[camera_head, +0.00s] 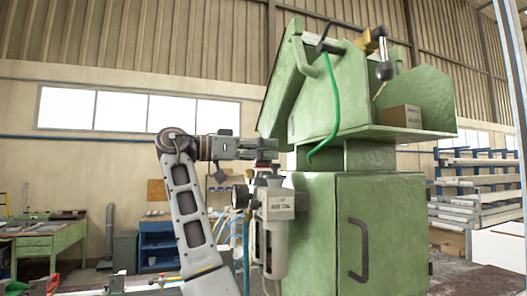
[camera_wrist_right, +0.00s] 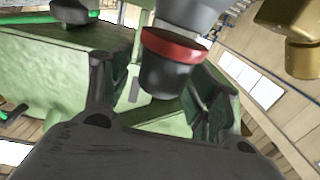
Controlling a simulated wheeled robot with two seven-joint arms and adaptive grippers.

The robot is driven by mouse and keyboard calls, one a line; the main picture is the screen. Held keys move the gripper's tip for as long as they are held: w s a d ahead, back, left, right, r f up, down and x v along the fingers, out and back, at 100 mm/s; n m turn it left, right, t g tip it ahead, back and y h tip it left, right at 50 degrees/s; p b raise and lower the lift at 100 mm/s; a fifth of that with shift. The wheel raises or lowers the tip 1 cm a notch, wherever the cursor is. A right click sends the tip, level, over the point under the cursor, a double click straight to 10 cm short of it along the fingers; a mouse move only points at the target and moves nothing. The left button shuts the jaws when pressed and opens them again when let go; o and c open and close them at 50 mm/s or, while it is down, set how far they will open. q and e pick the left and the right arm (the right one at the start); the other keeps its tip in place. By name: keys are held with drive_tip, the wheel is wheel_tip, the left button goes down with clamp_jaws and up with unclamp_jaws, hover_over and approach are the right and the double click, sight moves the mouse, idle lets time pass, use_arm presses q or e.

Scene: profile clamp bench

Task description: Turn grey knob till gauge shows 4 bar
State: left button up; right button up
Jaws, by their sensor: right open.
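The grey knob (camera_wrist_right: 168,80) has a red ring at its base and shows in the right wrist view. It lies between the two dark fingers of my right gripper (camera_wrist_right: 155,82), which is open with a visible gap at the left finger. In the head view my right gripper (camera_head: 262,148) is at the top of the regulator unit (camera_head: 280,208), just above a red ring (camera_head: 265,163); the knob itself is mostly hidden there. The gauge (camera_head: 241,196) sticks out to the left of the unit, seen nearly side-on, so its reading is not visible. My left gripper is not in view.
The unit hangs beside a green machine cabinet (camera_head: 385,240), close to my gripper's right. A green hose (camera_head: 333,105) and a cardboard box (camera_head: 401,116) are higher up. A green workbench (camera_head: 50,240) and a storage rack (camera_head: 475,185) stand farther back.

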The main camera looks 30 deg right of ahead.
drive_tip(key=c, duration=1)
drive_tip(key=shift+c, duration=0.2)
drive_tip(key=shift+t, duration=0.3)
drive_tip(key=n+t+b, duration=0.2)
drive_tip(key=t+b, duration=0.1)
drive_tip(key=shift+s+f+n+t, duration=0.1)
drive_tip(key=shift+n+t, duration=0.2)
drive_tip(key=n+t+b, duration=0.2)
drive_tip(key=t, duration=0.2)
drive_tip(key=shift+b, duration=0.35)
drive_tip(key=n+t+y+b, duration=0.1)
drive_tip(key=n+t, duration=0.1)
drive_tip(key=t, duration=0.1)
drive_tip(key=shift+n+t+y+b, duration=0.75)
drive_tip(key=shift+n+t+y, duration=0.15)
drive_tip(key=shift+n+t, duration=0.55)
